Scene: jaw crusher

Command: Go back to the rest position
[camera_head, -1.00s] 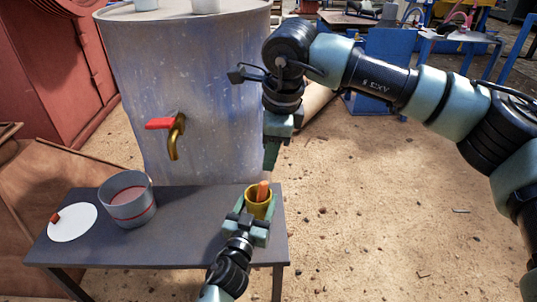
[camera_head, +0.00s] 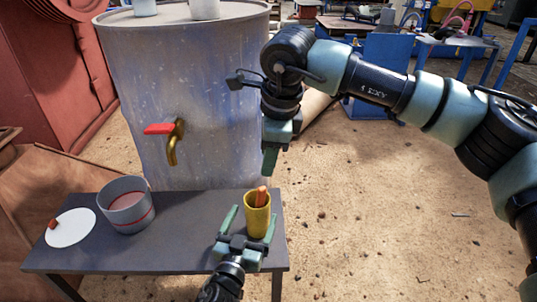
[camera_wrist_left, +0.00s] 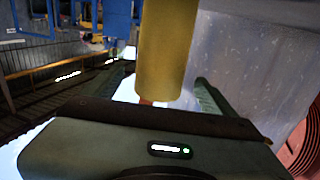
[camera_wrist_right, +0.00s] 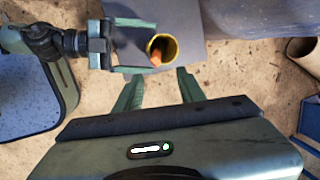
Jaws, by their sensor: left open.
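A yellow cup (camera_head: 258,218) with an orange stick-like piece (camera_head: 262,195) in it stands upright on the dark table's right end. My left gripper (camera_head: 249,224) is open, with its fingers apart on either side of the cup, near its tips. The cup also shows just beyond the spread fingers in the left wrist view (camera_wrist_left: 167,50) and from above in the right wrist view (camera_wrist_right: 161,48). My right gripper (camera_head: 270,160) is empty above and behind the cup, pointing down. Its two fingers are apart in the right wrist view (camera_wrist_right: 160,90).
The dark table (camera_head: 180,235) also bears a grey pot (camera_head: 127,207) and a white disc (camera_head: 70,228) with a small orange-red piece (camera_head: 53,224). A large metal drum (camera_head: 190,90) with a red-handled tap (camera_head: 173,138) stands behind it. Sandy ground to the right is open.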

